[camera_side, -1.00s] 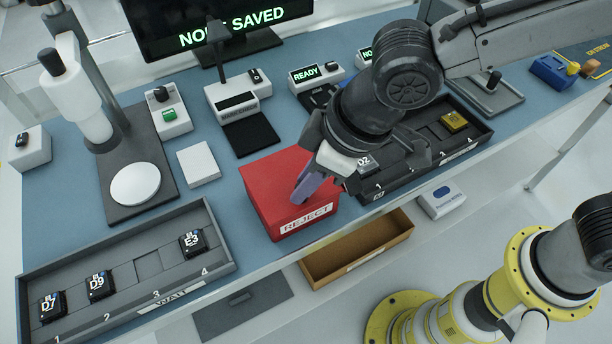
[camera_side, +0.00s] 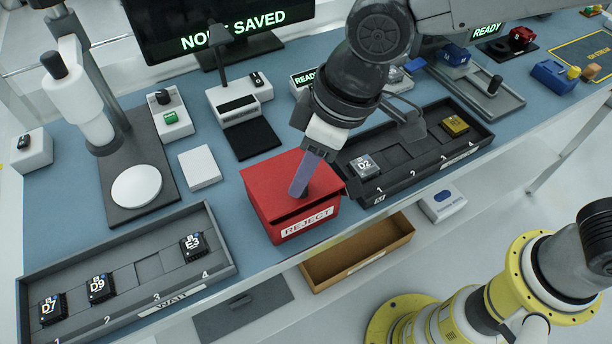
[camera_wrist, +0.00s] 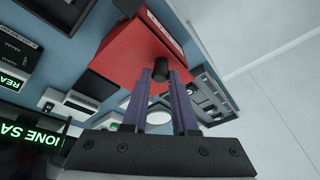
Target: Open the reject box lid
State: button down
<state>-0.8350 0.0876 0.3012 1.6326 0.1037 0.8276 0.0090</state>
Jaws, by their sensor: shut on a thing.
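The red reject box (camera_side: 284,226) stands near the front edge of the bench, with a white REJECT label on its front. Its red lid (camera_side: 268,180) is tilted up slightly, with a narrow dark gap under its front edge. My gripper (camera_side: 298,190) reaches down to the lid from above. In the wrist view its purple fingers (camera_wrist: 160,82) are shut on the lid's black knob (camera_wrist: 161,69), in front of the red box (camera_wrist: 128,50). In the side view the fingers hide the knob.
The WAIT tray (camera_side: 150,262) with several chips lies at left. Another tray (camera_side: 400,158), holding chip D2 (camera_side: 364,166) and a yellow chip (camera_side: 454,125), lies close at right. An open tan bin (camera_side: 345,258) is below the bench edge. A white block (camera_side: 200,167) lies behind left.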

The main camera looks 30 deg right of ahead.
jog(key=w+r+g, duration=0.1)
jog(key=w, duration=0.1)
jog(key=w+r+g, duration=0.1)
jog(key=w, duration=0.1)
jog(key=w+r+g, duration=0.2)
jog(key=shift+w+d+r+m, duration=0.1)
jog(key=shift+w+m, duration=0.15)
jog(key=shift+m, duration=0.05)
jog(key=w+f+g, duration=0.1)
jog(key=w+g, duration=0.2)
jog(key=w, duration=0.4)
jog(key=shift+w+m, duration=0.2)
jog(key=shift+m, duration=0.1)
jog(key=shift+w+d, duration=0.1)
dwell(0.5)
jog(key=c, duration=0.8)
grip_release()
jog(key=shift+o, duration=0.5)
jog(key=shift+r, duration=0.1)
jog(key=shift+r, duration=0.2)
